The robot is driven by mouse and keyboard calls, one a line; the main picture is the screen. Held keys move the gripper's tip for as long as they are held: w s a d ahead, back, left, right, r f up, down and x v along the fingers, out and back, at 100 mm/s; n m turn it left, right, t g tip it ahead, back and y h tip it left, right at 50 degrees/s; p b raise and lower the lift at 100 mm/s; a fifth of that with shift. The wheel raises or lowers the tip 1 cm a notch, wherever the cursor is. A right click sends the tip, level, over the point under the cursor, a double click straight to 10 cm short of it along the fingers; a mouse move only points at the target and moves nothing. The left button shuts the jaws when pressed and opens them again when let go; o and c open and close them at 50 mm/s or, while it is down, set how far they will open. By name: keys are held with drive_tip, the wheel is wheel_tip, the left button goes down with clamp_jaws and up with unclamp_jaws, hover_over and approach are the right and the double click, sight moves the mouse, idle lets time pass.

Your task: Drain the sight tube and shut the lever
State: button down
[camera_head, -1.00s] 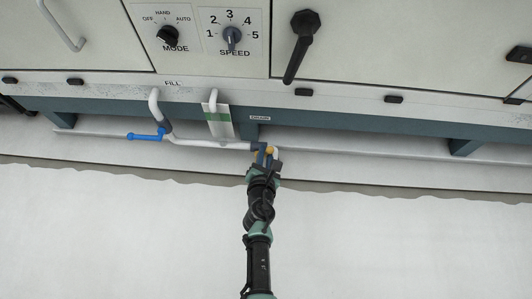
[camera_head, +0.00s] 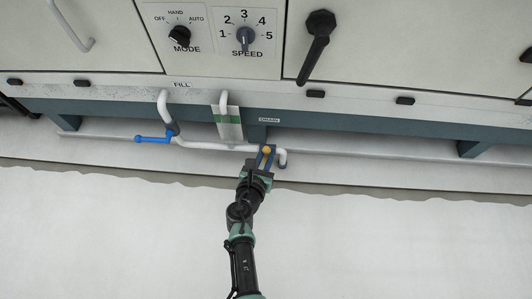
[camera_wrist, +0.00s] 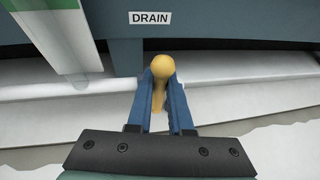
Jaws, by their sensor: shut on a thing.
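The yellow drain lever (camera_head: 267,150) sits on the white pipe under the DRAIN label. In the wrist view the yellow lever (camera_wrist: 160,67) stands between the blue fingers of my gripper (camera_wrist: 161,78), which is shut on it. In the head view my gripper (camera_head: 266,158) reaches up to it from below. The sight tube (camera_head: 224,98) stands left of the lever, before a pale plate with a green band (camera_head: 230,119). It shows at the upper left of the wrist view (camera_wrist: 73,28). I cannot make out its liquid level.
A blue lever (camera_head: 152,139) sits on the pipe under the FILL label, left of the sight tube. A white bent spout (camera_head: 283,157) is just right of my gripper. MODE (camera_head: 179,36) and SPEED (camera_head: 244,38) knobs and a black handle (camera_head: 317,45) are above. The floor in front is clear.

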drive_tip(key=c, duration=0.8)
unclamp_jaws()
drive_tip(key=shift+c, duration=0.2)
drive_tip(key=p+v, duration=0.7)
drive_tip(key=v, duration=0.6)
